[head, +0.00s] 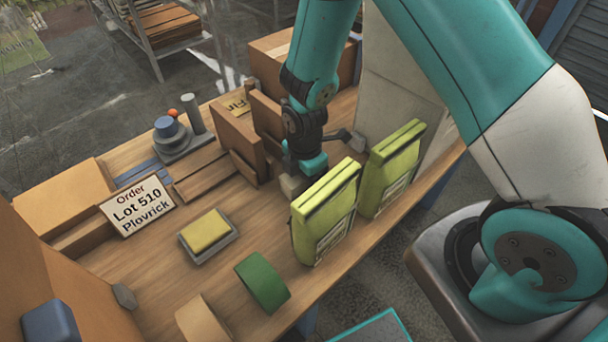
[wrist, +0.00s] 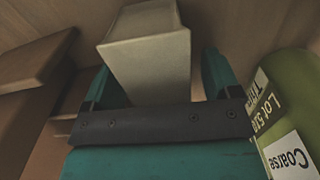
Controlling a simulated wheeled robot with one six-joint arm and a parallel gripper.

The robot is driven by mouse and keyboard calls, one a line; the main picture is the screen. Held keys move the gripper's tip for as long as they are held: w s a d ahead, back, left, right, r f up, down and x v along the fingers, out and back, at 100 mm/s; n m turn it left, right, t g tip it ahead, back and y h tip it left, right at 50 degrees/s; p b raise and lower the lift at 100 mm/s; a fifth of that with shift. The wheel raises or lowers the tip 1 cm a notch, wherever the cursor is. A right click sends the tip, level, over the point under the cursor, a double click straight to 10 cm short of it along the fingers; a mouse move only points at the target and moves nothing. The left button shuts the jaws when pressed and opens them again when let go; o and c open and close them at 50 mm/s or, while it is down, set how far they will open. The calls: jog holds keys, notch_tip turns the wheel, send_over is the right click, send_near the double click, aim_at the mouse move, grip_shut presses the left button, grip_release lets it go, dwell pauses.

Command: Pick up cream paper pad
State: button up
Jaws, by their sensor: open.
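The cream paper pad (wrist: 148,55) appears as a pale upright block in the wrist view, between the two teal fingers of my gripper (wrist: 157,82). The fingers are open, with one on each side of it; I cannot tell whether either touches it. In the head view my gripper (head: 300,172) points down at the table behind the front green bag. A small pale part of the pad (head: 291,186) shows at its left; the rest is hidden by my gripper and the bag.
Two green bags (head: 325,212) (head: 390,168) stand close on the right; a labelled one (wrist: 285,110) also shows in the wrist view. Brown boxes (head: 238,140) stand on the left. A yellow block on a scale (head: 207,232) and green tape (head: 262,282) lie nearer the front.

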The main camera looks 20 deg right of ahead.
jog(key=shift+f, duration=0.3)
jog(key=c, duration=1)
jog(key=shift+r, duration=0.1)
